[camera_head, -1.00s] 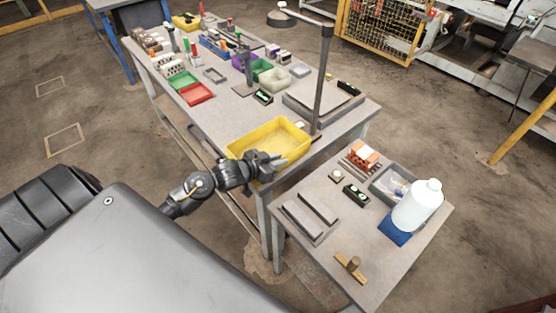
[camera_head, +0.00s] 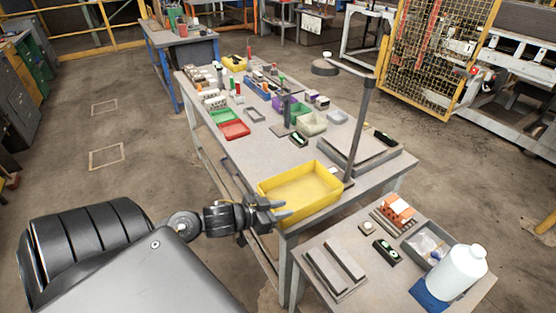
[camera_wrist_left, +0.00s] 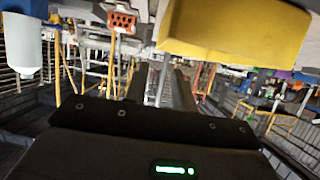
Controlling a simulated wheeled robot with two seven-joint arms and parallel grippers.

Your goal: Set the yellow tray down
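The yellow tray (camera_head: 322,181) sits level and empty on the near end of the long grey table (camera_head: 228,162), at its front edge. It also shows at the top of the left wrist view (camera_wrist_left: 235,30), which appears upside down. My left gripper (camera_head: 281,209) is just outside the tray's near left corner, overlapping its wall in the head view. In the left wrist view its two dark fingers (camera_wrist_left: 163,85) are apart with nothing between them, and the tray is clear of them. My right gripper is not in view.
A lamp post (camera_head: 360,130) and a grey plate (camera_head: 350,155) stand close behind the tray. Coloured bins and tools fill the far part of the table. A smaller table (camera_head: 335,245) at the right holds a white bottle (camera_head: 458,272) and an orange brick (camera_head: 398,209).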

